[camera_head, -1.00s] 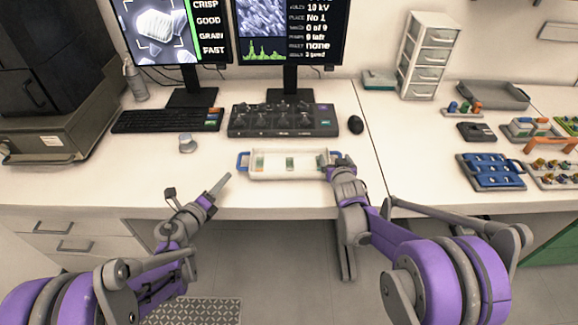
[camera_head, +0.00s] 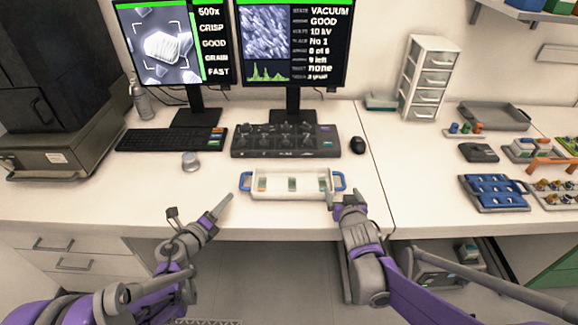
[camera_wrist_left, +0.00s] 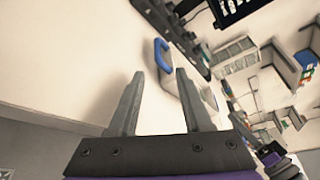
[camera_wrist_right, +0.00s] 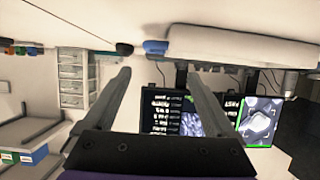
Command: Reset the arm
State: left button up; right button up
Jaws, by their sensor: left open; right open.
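My left gripper (camera_head: 220,207) is open and empty in the head view, at the front edge of the desk, left of the white tray (camera_head: 290,194). Its two grey fingers are spread in the left wrist view (camera_wrist_left: 158,95). My right gripper (camera_head: 342,200) is at the tray's right end, close to its blue handle (camera_head: 339,182). In the right wrist view (camera_wrist_right: 158,92) its fingers are apart with nothing between them. I cannot tell if a finger touches the tray. The tray stands on the desk and holds several small coloured pieces.
Behind the tray are a control panel (camera_head: 285,140), a keyboard (camera_head: 171,139), a mouse (camera_head: 358,145) and two monitors. A small metal cylinder (camera_head: 190,162) stands to the left. A blue rack (camera_head: 494,192) and other trays are at the right.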

pick_arm(q)
jog(key=s+a+r+n+t+y+p, duration=0.1)
jog(key=a+r+n+t+y+p, duration=0.2)
jog(key=r+n, duration=0.55)
jog(key=s+a+r+n+g+y+p, duration=0.3)
jog(key=s+a+r+n+y, duration=0.3)
jog(key=s+r+n, duration=0.3)
jog(key=s+d+f+n+g+h+p, duration=0.1)
jog(key=s+d+f+n+g, duration=0.1)
jog(key=s, duration=0.5)
jog(key=s+d+f+n+g+h+p, duration=0.1)
jog(key=s+d+f+n+g+p, duration=0.1)
jog(key=s+n, duration=0.4)
jog(key=s+d+f+n+g+p, duration=0.2)
jog(key=s+n+g, duration=0.2)
jog(key=s, duration=0.4)
jog(key=shift+s+d+f+g+h, duration=0.2)
jog(key=shift+d+g+h, duration=0.1)
jog(key=shift+d+h, duration=0.1)
pick_arm(e)
jog(key=s+r+g, duration=0.2)
jog(key=s, duration=0.8)
jog(key=s+r+g, duration=0.3)
jog(key=s, duration=0.7)
jog(key=s+a+r+g+y, duration=0.1)
jog(key=s+r+g, duration=0.2)
jog(key=s, duration=0.8)
jog(key=shift+r+n, duration=0.25)
jog(key=shift+n, duration=0.15)
jog(key=shift+s+a, duration=0.1)
